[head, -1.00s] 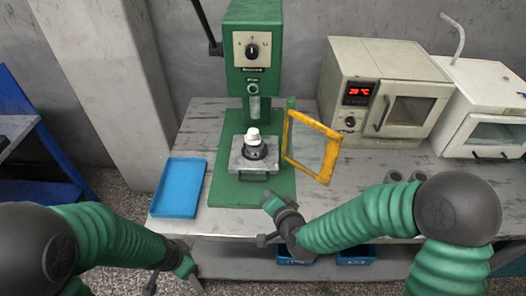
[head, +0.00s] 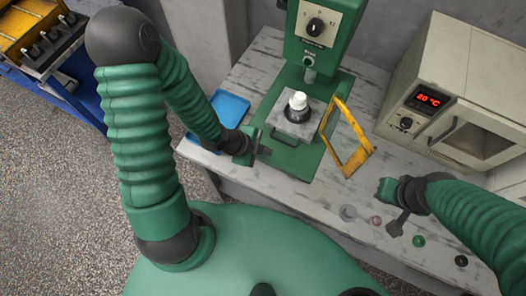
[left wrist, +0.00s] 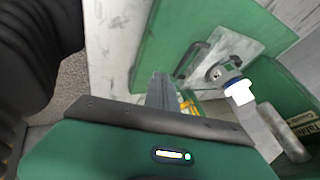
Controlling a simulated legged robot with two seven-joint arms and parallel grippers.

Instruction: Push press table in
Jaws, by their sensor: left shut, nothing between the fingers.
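The press table is a grey metal plate (head: 285,127) with a dark handle on its front edge, on the green base of the press. A white and black part (head: 297,105) stands upright on it. The press table also shows in the left wrist view (left wrist: 244,48), with its handle on the left side. My left gripper (head: 264,151) is shut and empty, just in front and left of the handle; its fingers (left wrist: 160,90) appear apart from it. My right gripper (head: 388,207) is over the bench front at the right; its finger state is unclear.
The green press (head: 322,45) rises behind the plate. Its yellow-framed guard (head: 350,150) stands open to the right. A blue tray (head: 231,108) lies left of the press. An oven (head: 460,100) stands at right. Several small round parts lie along the bench front.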

